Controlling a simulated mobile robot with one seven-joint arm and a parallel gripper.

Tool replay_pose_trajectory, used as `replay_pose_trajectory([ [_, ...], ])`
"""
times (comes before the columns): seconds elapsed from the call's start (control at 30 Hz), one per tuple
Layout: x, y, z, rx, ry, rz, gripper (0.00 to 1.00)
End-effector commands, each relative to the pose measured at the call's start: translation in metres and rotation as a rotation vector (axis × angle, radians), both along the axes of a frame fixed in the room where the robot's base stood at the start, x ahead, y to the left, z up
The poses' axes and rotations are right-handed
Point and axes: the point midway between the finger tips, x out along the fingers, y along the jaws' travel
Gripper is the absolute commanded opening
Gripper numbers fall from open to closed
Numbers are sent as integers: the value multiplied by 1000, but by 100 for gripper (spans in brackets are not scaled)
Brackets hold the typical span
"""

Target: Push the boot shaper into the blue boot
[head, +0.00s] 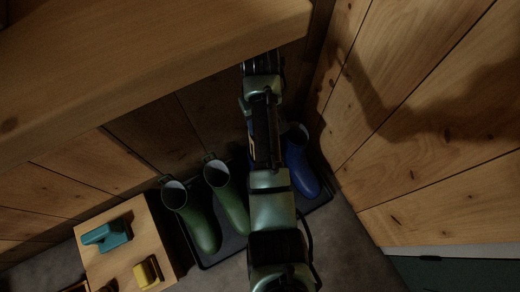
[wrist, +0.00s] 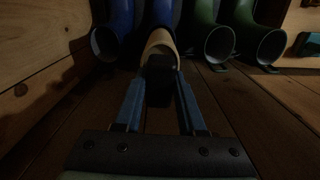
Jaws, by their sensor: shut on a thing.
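In the wrist view my gripper (wrist: 158,88) is shut on the dark grip of the boot shaper (wrist: 160,43), whose pale tan body lies ahead of the fingers. The shaper is at the mouth of a blue boot (wrist: 159,13), lined up with it. How much of it is inside I cannot tell. A second blue boot (wrist: 113,22) with an open, empty-looking mouth is to its left. In the head view one blue boot (head: 301,168) shows right of my arm. My arm hides most of the other, and the gripper and shaper are not clear there.
Two green boots (head: 203,225) (head: 231,200) stand on a dark tray (head: 235,247) beside the blue ones. A wooden bench (head: 95,258) with teal (head: 107,236) and yellow (head: 147,272) objects is at left. A wooden shelf (head: 150,60) overhangs; a plank wall (head: 430,120) is close at right.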

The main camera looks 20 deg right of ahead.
Motion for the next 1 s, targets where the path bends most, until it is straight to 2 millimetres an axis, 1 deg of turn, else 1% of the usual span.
replay_pose_trajectory([
  [0.03,-1,0,-23,1,3,0,0],
  [0.2,0,0,-68,1,1,-1,0],
  [0.33,0,0,-97,1,1,-1,0],
  [0.43,0,0,-109,0,-1,-1,0],
  [0.57,0,0,-115,0,-1,-1,0],
  [0.67,0,0,-124,0,0,-1,0],
  [0.8,0,0,-147,0,1,-1,0],
  [0.87,0,0,-155,0,-1,0,0],
  [0.93,0,0,-157,0,-1,0,0],
  [1.0,1,0,-155,-1,-2,0,0],
])
